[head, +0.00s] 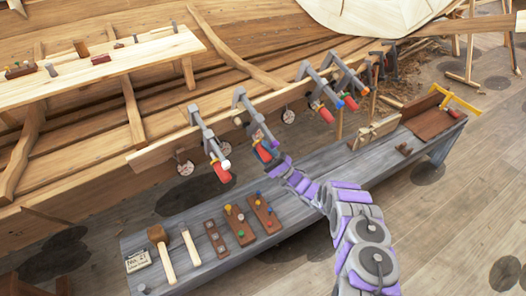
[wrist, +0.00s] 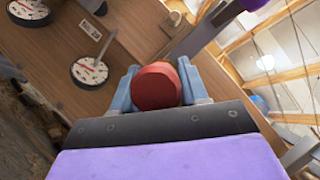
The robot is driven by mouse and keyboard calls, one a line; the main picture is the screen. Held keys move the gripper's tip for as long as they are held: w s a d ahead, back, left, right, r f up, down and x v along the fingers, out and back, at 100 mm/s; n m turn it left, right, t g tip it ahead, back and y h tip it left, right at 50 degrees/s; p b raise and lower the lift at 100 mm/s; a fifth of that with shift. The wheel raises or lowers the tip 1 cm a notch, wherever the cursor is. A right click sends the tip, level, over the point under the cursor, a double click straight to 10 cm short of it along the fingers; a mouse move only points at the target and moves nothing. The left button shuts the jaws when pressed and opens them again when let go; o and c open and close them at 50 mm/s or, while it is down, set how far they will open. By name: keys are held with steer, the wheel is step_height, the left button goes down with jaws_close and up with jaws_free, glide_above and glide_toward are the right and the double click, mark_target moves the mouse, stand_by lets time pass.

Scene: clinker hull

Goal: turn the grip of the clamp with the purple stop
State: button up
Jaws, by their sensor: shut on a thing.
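The clamp with the purple stop (head: 245,103) is grey and hangs on the plank edge, second from the left. Its purple stop (head: 273,143) sits at the lower end of the bar and also shows at the top right of the wrist view (wrist: 253,4). My gripper (head: 265,153) is at this clamp's lower end. In the wrist view its blue fingers (wrist: 163,88) are shut on the red grip (wrist: 157,86), one on each side. The grip's end faces the wrist camera. The fingers hide much of the grip in the head view.
A clamp with a white stop (head: 204,132) hangs to the left. Clamps with a blue stop (head: 316,84) and an orange stop (head: 349,72) hang to the right. Round dials (head: 185,168) hang below the plank. The grey bench (head: 200,258) below carries a mallet (head: 161,250) and peg blocks.

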steer(key=shift+f+m, duration=0.15)
steer(key=shift+m, duration=0.25)
steer(key=o, duration=0.8)
steer(key=shift+w+f, duration=0.15)
steer(key=shift+o, duration=0.9)
steer(key=shift+a, duration=0.1)
